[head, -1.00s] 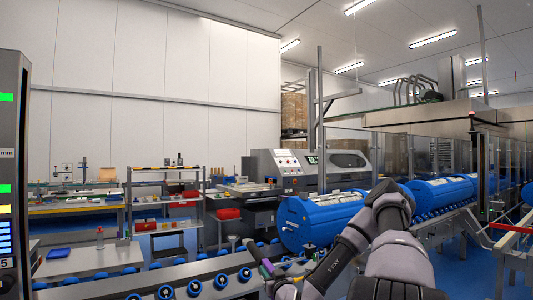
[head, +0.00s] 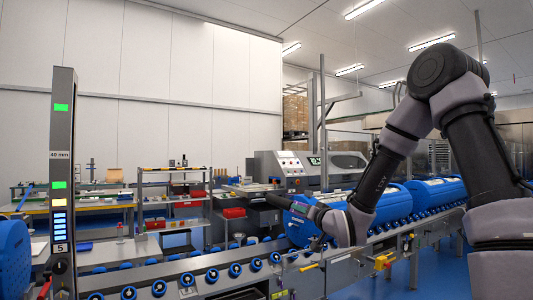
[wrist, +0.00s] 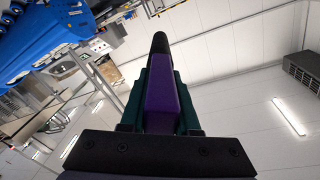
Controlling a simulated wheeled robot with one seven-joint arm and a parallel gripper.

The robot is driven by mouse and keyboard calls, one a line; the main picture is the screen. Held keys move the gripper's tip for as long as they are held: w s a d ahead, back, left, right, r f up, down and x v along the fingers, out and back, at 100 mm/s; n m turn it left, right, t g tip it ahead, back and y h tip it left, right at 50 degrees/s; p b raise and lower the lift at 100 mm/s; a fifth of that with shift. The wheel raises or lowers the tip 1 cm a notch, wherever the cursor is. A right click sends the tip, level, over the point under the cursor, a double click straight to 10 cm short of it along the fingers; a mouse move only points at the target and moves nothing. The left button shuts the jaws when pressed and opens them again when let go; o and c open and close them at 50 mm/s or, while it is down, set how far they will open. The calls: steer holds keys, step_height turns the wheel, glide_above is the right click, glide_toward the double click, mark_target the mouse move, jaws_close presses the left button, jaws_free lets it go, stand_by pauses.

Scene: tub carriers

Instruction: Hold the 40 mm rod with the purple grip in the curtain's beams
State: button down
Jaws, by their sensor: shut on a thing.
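The rod (wrist: 159,45) shows a dark rounded end in the wrist view, pointing away from my gripper (wrist: 163,85). Its purple grip (wrist: 162,105) sits between the two green fingers, which are shut on it. The curtain's post (head: 63,180) stands at the left, marked "40 mm" and "5", with green lamps and a column of pale blue lit bars. The rod is well to the right of this post in the picture. No beams are visible.
A roller conveyor (head: 200,275) with blue-rimmed rollers crosses the front. Blue tubs (head: 385,208) stand on it at the right, behind my arm. Another blue tub (head: 14,262) is at the left edge, beside the post. Benches and shelves (head: 175,200) stand behind.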

steer(key=s+a+r+m+y, duration=0.1)
steer(key=s+a+r, duration=0.3)
steer(key=r, duration=0.2)
steer(key=s+a+r+g, duration=0.1)
steer(key=s+a+r, duration=0.25)
steer(key=r, duration=0.35)
steer(key=s+a+r+m+y, duration=0.1)
steer(key=s+a+r, duration=0.25)
steer(key=r, duration=0.25)
steer(key=x, duration=2.6)
steer(key=shift+a+f, duration=0.4)
steer(key=shift+f, duration=0.05)
steer(key=shift+s, duration=0.2)
steer(key=v, duration=2)
steer(key=shift+w+d+r, duration=0.2)
steer(key=shift+d+r, duration=0.05)
steer(key=shift+r, duration=0.05)
